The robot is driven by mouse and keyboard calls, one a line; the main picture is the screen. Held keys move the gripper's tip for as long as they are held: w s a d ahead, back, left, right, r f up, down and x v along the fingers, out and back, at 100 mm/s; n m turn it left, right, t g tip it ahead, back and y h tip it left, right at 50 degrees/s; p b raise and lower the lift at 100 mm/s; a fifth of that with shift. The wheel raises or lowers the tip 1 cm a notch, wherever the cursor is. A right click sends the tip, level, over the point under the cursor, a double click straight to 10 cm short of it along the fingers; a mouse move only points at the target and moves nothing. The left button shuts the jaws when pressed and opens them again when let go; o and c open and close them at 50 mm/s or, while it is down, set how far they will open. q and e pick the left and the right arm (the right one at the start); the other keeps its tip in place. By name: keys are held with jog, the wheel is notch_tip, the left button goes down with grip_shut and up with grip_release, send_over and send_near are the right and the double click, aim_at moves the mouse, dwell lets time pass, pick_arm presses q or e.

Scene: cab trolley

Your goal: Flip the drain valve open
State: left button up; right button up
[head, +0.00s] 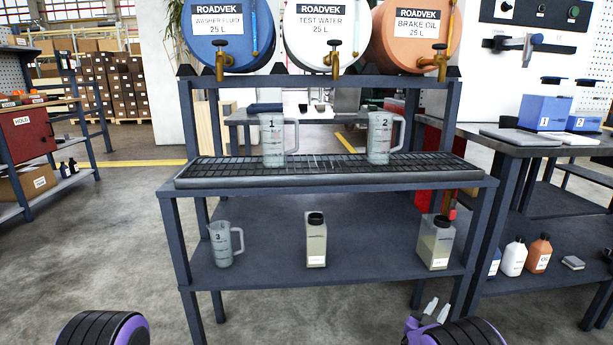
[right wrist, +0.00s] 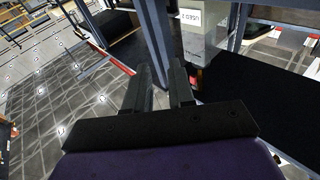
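A lever fitting (head: 528,45) with a black bar and a pale handle is mounted on the white panel at the upper right of the head view. It may be the drain valve; no readable label confirms this. Brass taps on the washer fluid drum (head: 221,66), test water drum (head: 335,64) and brake oil drum (head: 440,62) also show. My right gripper (head: 436,311) shows at the bottom of the head view, low and far from the panel. In the right wrist view its two fingers (right wrist: 160,82) stand apart and empty. My left gripper is out of view.
A dark rack with a drip grate (head: 330,170) holds jugs 1 (head: 272,141) and 2 (head: 379,138); its lower shelf holds jug 3 (head: 224,245) and two bottles. A bench (head: 490,140) stands at right. A rack leg (right wrist: 154,35) is close beyond my fingers.

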jog(key=s+f+n+g+y, duration=0.1)
jog(key=s+f+g+y, duration=0.25)
jog(key=s+f, duration=0.7)
jog(key=s+f+n+g+y, duration=0.2)
jog(key=s+f+y, duration=0.45)
jog(key=s, duration=0.65)
jog(key=s+a+f+g+y, duration=0.1)
jog(key=s+a+g, duration=0.2)
jog(key=s, duration=0.8)
jog(key=s+a+g, duration=0.2)
jog(key=s+g, duration=0.1)
jog(key=s, duration=0.8)
notch_tip(320, 180, up, 27)
jog(key=p, duration=2.7)
jog(key=shift+w, duration=0.35)
